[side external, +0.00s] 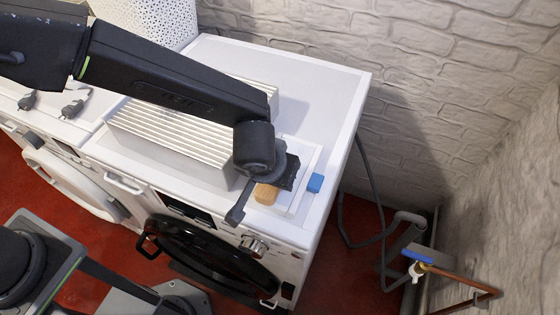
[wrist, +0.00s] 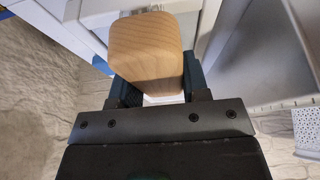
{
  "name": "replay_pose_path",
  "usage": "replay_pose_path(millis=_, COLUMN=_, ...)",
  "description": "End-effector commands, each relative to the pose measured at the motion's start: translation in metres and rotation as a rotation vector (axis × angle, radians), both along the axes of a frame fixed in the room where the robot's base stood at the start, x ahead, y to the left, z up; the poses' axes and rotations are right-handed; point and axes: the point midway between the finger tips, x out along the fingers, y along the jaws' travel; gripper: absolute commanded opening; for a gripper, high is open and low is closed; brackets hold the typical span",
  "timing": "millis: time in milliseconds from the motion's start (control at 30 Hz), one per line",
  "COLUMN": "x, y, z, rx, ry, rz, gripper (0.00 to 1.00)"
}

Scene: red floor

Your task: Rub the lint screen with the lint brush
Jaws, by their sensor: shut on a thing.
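The lint brush has a pale wooden body (side external: 265,194). My gripper (side external: 268,186) is shut on it above the front right part of the white machine top. In the wrist view the wooden body (wrist: 146,46) sits between the dark fingers of my gripper (wrist: 158,84), with thin bristles at its far end. The lint screen appears to be the flat white framed piece (side external: 311,160) with a blue tab (side external: 315,183), lying right of my gripper. The gripper and arm hide part of it. I cannot tell whether the bristles touch it.
A white slatted box (side external: 165,132) stands left of my gripper, under my arm. A white perforated basket (side external: 150,18) stands at the back left. Dark plugs (side external: 73,107) lie on the left machine. The machine top (side external: 325,78) is clear at the back right, near a brick wall.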

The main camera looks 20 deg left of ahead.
Motion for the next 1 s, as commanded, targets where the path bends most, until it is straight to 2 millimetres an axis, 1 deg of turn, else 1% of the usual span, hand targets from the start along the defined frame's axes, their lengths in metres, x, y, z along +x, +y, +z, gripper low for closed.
replay_pose_path(millis=33, x=-0.006, y=0.000, z=0.000, rx=0.001, ry=0.001, rz=-0.003, gripper=0.23)
replay_pose_path(millis=233, x=-0.023, y=0.000, z=0.000, rx=0.000, ry=0.000, rz=-0.002, gripper=0.23)
replay_pose_path(millis=300, x=-0.014, y=0.000, z=-0.001, rx=0.000, ry=0.000, rz=0.002, gripper=0.23)
replay_pose_path(millis=1000, x=0.050, y=0.000, z=-0.001, rx=0.000, ry=0.001, rz=0.002, gripper=0.23)
